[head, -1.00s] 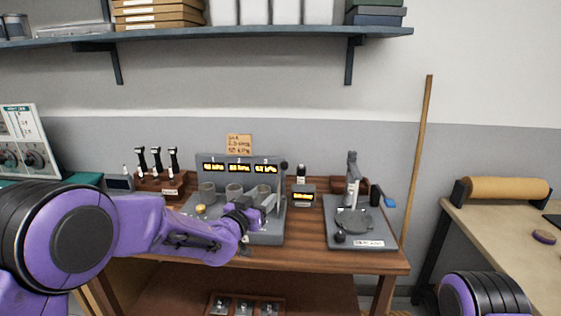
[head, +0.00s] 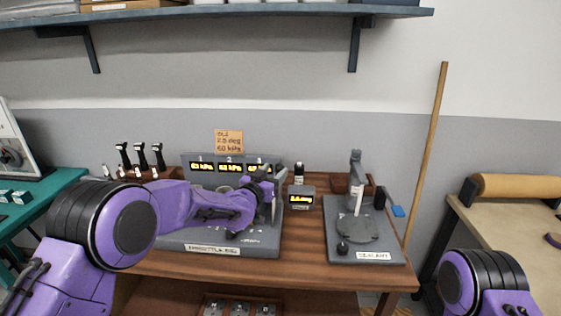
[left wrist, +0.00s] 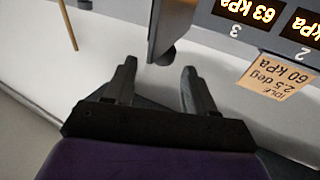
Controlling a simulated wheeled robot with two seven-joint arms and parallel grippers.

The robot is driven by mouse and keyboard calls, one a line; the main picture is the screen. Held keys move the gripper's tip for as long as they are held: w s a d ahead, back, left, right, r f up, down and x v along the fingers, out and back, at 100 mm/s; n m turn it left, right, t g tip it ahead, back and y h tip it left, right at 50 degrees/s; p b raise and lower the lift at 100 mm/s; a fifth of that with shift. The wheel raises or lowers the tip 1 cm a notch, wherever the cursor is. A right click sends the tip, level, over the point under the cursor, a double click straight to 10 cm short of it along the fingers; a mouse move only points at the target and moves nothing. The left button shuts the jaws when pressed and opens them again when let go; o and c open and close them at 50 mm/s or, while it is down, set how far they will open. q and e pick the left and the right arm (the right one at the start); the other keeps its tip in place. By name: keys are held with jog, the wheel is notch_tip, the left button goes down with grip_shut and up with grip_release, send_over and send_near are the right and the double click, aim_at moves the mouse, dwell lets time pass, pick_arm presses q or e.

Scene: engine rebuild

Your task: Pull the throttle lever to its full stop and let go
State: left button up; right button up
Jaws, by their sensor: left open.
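The grey throttle rig (head: 262,243) stands on the wooden bench, with a back panel of three lit kPa readouts (head: 231,168). My left gripper (head: 277,183) is open at the right end of that panel. In the left wrist view, the lever's dark round knob (left wrist: 168,58) shows just beyond and between the open fingertips (left wrist: 159,68), beside the panel's grey edge. I cannot tell whether the fingers touch it. In the head view my gripper hides the lever. My right gripper is out of view.
A small lit display box (head: 301,197) stands just right of the rig. A sealant stand (head: 362,240) is further right. Black-handled tools (head: 141,157) stand at the back left. An orange note (head: 229,141) sits above the panel. A shelf (head: 250,11) hangs overhead.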

aim_at(277, 169)
pick_arm(q)
jog(key=x, duration=0.2)
jog(key=p+x, duration=0.1)
jog(key=x, duration=0.1)
jog(key=shift+w+a+f, duration=0.1)
jog(key=shift+w+f, duration=0.15)
jog(key=shift+w, duration=0.05)
jog(key=shift+w+d+r, duration=0.1)
jog(key=shift+w+d, duration=0.05)
jog(key=shift+d, duration=0.1)
jog(key=shift+w, duration=0.1)
grip_shut()
